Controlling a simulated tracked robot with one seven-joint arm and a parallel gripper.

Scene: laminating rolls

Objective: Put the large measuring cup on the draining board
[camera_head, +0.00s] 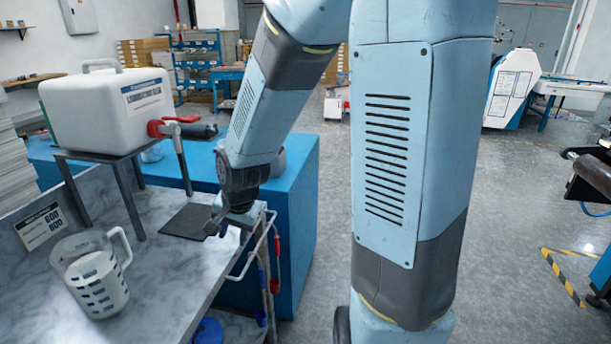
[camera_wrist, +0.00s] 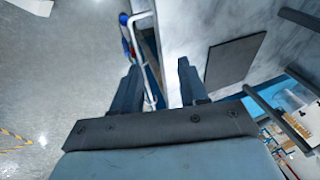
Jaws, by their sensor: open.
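The large measuring cup (camera_head: 92,282) stands upright on the marble-look counter at the lower left in the head view. It is clear, with a handle at its upper right, dark markings and something white inside. A flat dark board (camera_head: 188,221), which looks like the draining board, lies bare near the counter's far right edge. It also shows in the wrist view (camera_wrist: 235,58). My gripper (camera_head: 226,224) is at the counter's right edge, just right of the board and well away from the cup. In the wrist view my gripper (camera_wrist: 157,68) has its fingers apart with nothing held between them.
A white canister (camera_head: 105,108) with a red tap stands on a dark metal stand (camera_head: 130,190) behind the cup. A small sign (camera_head: 42,226) leans at the counter's left. A rail (camera_head: 262,240) with hanging tools runs along the right edge. The counter between cup and board is clear.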

